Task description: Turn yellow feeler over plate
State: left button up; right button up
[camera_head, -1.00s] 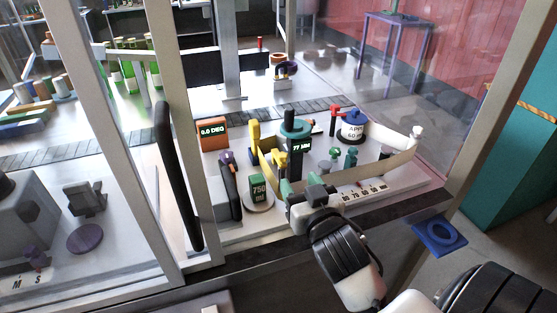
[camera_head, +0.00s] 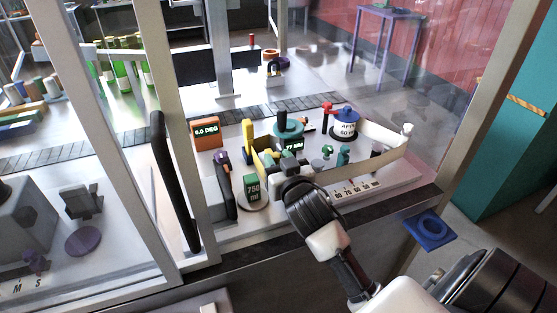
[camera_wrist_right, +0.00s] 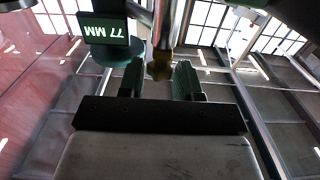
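A yellow feeler (camera_head: 266,158) shows low beside the gauge with the green "77 MM" readout in the head view; my gripper partly hides it. In the right wrist view a dark yellow piece (camera_wrist_right: 160,68) hangs between the fingertips, under a metal rod. My right gripper (camera_wrist_right: 159,80) is open around this piece, with a finger on each side; I cannot tell whether either touches it. The readout (camera_wrist_right: 104,28) is at upper left there. A round pale plate (camera_head: 249,205) lies at the front left under a green "750 ml" block (camera_head: 252,187). My left gripper is not in view.
An upright yellow part (camera_head: 248,135) stands behind the feeler. An orange "0.0 DEG" display (camera_head: 206,133) is at the left, and a pot with a blue lid (camera_head: 345,121) at the right. Frame posts and a black handle (camera_head: 172,180) stand at left.

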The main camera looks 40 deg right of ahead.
jog(key=c, duration=0.5)
jog(key=shift+d+r+n+y+p, duration=0.15)
jog(key=shift+n+y+p, duration=0.4)
jog(key=shift+y, duration=0.3)
jog(key=shift+d+n+y+p, duration=0.1)
jog(key=shift+n+y+p, duration=0.45)
jog(key=shift+y, duration=0.3)
jog(key=shift+w+d+n+g+y+b, duration=0.1)
jog(key=shift+d+n+g+y+b, duration=0.15)
jog(key=shift+n+g+y, duration=1.4)
jog(key=shift+w+d+n+g+y+b, duration=0.2)
jog(key=shift+n+g+y, duration=0.35)
jog(key=shift+n+y, duration=2.1)
jog(key=shift+w+d+n+g+y+b, duration=0.2)
jog(key=shift+n+g+y, duration=0.9)
jog(key=shift+y, duration=2)
jog(key=shift+s+n+g+y, duration=0.15)
jog(key=shift+n+g+y, duration=0.15)
